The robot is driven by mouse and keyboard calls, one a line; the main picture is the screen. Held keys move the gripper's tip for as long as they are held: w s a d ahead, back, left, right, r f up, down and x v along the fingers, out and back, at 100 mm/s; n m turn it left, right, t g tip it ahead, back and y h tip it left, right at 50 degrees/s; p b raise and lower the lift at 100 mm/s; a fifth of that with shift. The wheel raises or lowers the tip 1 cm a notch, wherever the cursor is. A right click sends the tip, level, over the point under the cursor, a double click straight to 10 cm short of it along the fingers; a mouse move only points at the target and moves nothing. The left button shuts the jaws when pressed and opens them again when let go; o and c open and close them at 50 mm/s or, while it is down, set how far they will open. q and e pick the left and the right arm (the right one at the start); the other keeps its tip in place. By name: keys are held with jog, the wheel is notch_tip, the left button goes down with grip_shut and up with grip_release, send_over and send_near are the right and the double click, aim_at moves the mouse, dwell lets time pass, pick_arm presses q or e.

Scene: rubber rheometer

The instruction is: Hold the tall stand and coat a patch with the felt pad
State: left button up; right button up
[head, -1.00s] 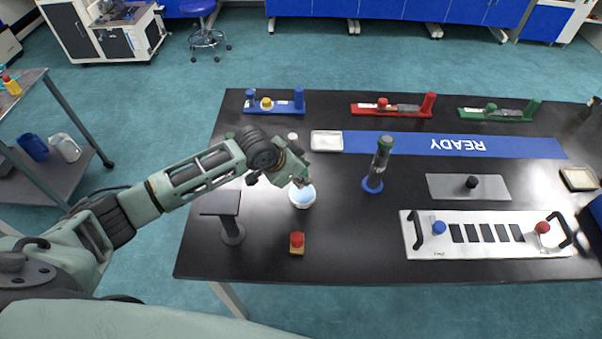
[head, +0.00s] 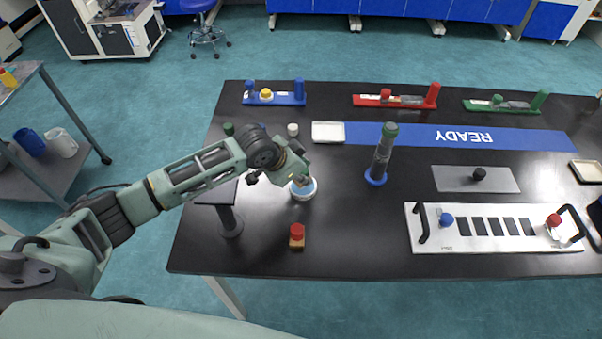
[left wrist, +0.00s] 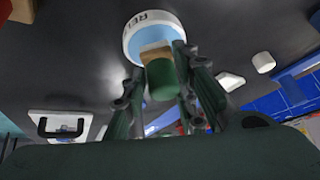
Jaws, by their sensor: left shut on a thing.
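My left gripper (head: 302,186) is shut on a small pad with a green knob (left wrist: 160,80) and a tan block (left wrist: 155,52) below it. It holds the pad over a round white dish (head: 312,190) with a light blue inside. The dish's lettered rim also shows in the left wrist view (left wrist: 150,17). Whether the pad touches the blue is hard to tell. A tall grey column (head: 382,158) with a green top and blue round base stands upright right of the dish. A white plate (head: 480,238) with dark patches (head: 495,227) and black handles lies at right. My right gripper is out of view.
A red-knobbed block (head: 297,237) and a black flat-topped stand (head: 230,220) are near the dish. A blue READY strip (head: 420,136) crosses the table. Blue (head: 275,99), red (head: 397,102) and green (head: 505,106) racks line the back. The table between dish and plate is clear.

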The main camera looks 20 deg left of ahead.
pick_arm(q)
jog(key=shift+f, duration=0.5)
dwell(0.6)
dwell(0.7)
jog(key=shift+f, duration=0.1)
dwell(1.0)
notch_tip(320, 180, up, 2)
jog(key=p, duration=0.2)
jog(key=shift+p, duration=0.35)
notch_tip(320, 180, up, 5)
jog(key=p, duration=0.5)
dwell(0.5)
